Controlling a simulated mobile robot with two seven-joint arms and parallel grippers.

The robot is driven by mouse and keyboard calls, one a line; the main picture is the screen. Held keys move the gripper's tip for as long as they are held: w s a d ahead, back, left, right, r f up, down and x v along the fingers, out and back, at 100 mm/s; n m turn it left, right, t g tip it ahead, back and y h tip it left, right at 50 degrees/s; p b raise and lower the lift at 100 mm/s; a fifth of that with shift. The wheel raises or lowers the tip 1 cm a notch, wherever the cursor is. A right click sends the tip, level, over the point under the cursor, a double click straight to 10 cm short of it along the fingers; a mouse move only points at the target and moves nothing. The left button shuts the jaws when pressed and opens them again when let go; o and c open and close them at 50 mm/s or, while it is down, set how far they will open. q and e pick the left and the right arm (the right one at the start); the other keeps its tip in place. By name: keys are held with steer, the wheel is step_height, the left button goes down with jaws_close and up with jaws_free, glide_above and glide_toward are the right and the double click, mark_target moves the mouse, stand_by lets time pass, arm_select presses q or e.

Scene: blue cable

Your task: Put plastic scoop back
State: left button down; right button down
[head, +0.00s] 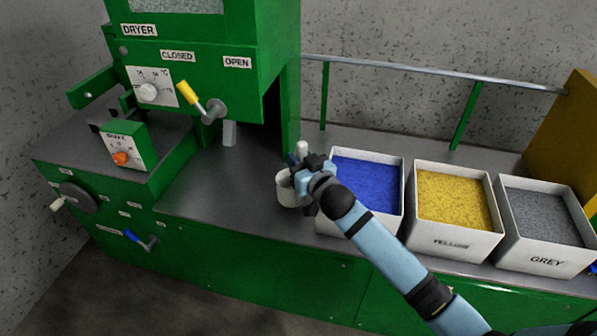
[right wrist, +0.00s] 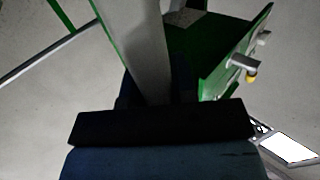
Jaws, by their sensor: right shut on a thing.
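My right gripper (head: 308,168) is shut on the plastic scoop, over the metal counter at the left edge of the blue bin. The scoop's whitish cup (head: 287,190) shows just left of the gripper, and a pale end of its handle sticks up above the fingers. I cannot tell whether the cup touches the counter. In the right wrist view the scoop's long pale grey handle (right wrist: 147,45) rises from between the dark fingers. My left gripper is not in view.
White bins of blue (head: 366,184), yellow (head: 452,200) and grey (head: 543,217) granules stand in a row on the right. The green dryer machine (head: 190,60), with a yellow-handled lever (head: 188,95), stands at the left. The counter (head: 225,185) left of the scoop is clear.

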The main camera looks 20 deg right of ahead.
steer(key=shift+f+b, duration=0.45)
steer(key=shift+f, duration=1.45)
steer(key=c, duration=0.9)
jaws_free()
steer(key=shift+r, duration=0.1)
steer(key=shift+s+r, duration=0.1)
steer(key=s+d+p, duration=0.2)
steer(key=s, duration=0.9)
steer(key=s+a+f+g, duration=0.1)
steer(key=s+f+g, duration=0.1)
steer(key=s, duration=0.4)
steer(key=s+a+f+g, duration=0.2)
steer(key=s+f, duration=0.3)
steer(key=s, duration=0.2)
steer(key=s+a+f+g, duration=0.2)
steer(key=s+f, duration=0.1)
steer(key=s, duration=0.3)
steer(key=shift+s+a+f+n+y, duration=0.25)
steer(key=shift+s+n+y, duration=0.05)
steer(key=shift+s+n, duration=0.1)
